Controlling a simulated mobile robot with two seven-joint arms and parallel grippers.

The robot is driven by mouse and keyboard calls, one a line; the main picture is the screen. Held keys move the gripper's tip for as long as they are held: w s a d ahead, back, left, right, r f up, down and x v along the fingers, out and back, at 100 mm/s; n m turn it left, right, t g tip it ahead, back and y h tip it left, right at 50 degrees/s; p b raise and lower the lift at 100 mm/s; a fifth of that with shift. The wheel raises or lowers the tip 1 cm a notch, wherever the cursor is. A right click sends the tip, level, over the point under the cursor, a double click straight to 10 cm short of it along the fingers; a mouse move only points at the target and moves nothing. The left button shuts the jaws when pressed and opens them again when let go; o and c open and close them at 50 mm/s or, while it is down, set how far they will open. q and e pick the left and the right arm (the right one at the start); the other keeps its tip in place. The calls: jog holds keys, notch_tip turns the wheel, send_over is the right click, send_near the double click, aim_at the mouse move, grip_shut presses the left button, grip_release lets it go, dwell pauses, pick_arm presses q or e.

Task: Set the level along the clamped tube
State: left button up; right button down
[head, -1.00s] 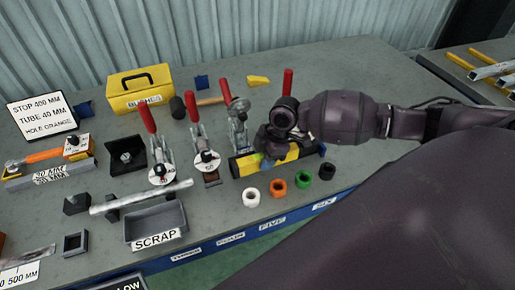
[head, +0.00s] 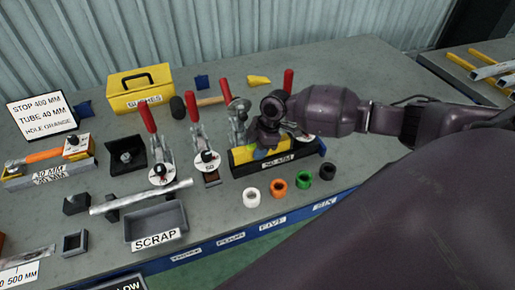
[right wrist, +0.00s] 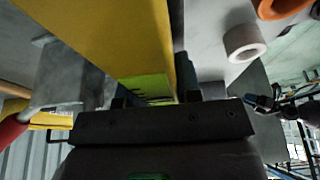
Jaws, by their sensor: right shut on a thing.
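The yellow level (head: 243,155) is at the right middle of the bench in the head view, over the dark 50 MM block (head: 265,167). My right gripper (head: 266,145) is shut on it from above and hides its middle. In the right wrist view the yellow level (right wrist: 118,35) runs up from between the fingertips (right wrist: 155,97), with its bright green vial (right wrist: 148,88) there. Whether it touches the block is unclear. A silver tube (head: 140,197) lies at the left middle, in front of a red-handled clamp (head: 160,172). My left gripper is not in view.
Red-handled clamps (head: 204,158) stand left of the level. White (head: 251,197), orange (head: 278,187), green and black rings lie in front. A SCRAP tray (head: 156,222) sits below the tube. A yellow box (head: 140,92) is behind. Free bench top lies at the back right.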

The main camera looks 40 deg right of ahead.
jog(key=c, duration=0.8)
grip_release()
jog(key=shift+d+r, duration=0.1)
jog(key=shift+r, duration=0.3)
jog(key=v, duration=1)
jog(key=shift+s+r, duration=0.1)
jog(key=shift+r, duration=0.2)
jog(key=shift+d+r, duration=0.15)
jog(key=shift+r, duration=0.2)
jog(key=shift+s+f, duration=0.1)
jog(key=shift+s, duration=0.05)
